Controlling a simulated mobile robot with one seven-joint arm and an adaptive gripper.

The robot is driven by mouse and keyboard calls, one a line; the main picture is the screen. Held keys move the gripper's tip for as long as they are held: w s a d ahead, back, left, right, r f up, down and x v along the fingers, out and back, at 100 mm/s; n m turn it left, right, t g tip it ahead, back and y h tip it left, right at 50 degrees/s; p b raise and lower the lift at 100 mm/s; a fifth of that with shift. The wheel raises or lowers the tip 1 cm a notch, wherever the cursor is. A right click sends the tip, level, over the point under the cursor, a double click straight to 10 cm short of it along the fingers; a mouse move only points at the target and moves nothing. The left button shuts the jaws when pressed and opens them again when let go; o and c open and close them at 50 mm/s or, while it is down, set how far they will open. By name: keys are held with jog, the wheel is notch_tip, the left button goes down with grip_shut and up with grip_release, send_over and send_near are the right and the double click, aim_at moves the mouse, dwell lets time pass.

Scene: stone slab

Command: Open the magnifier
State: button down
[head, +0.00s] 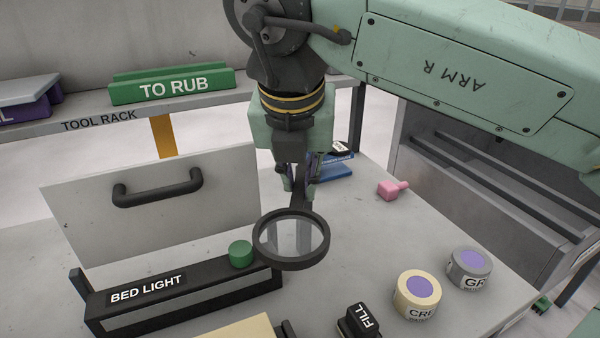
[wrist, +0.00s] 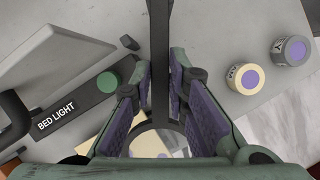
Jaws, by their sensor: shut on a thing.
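The magnifier is a round lens in a thick black ring (head: 318,257), with a dark arm reaching from the ring up to my gripper (head: 300,188). The ring is held above the slab, just right of the bed light's green button. My gripper points down, and its fingers are closed around the dark arm. In the wrist view, the dark arm (wrist: 159,50) runs between the purple finger pads, and part of the ring shows below, partly hidden by the fingers. Where the arm's other end is fixed is hidden in the head view.
The bed light box (head: 180,295) with a green button (head: 240,254) lies at the front left. Behind it stands a grey panel with a black handle (head: 158,188).

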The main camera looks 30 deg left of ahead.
aim_at(296, 200)
jog(key=c, duration=1.6)
grip_release()
jog(key=shift+o, duration=0.2)
jog(key=shift+r, duration=0.1)
jog(key=v, duration=0.6)
jog(key=shift+s+a, duration=0.1)
jog(key=shift+s+r, duration=0.2)
jog(key=shift+r, duration=0.45)
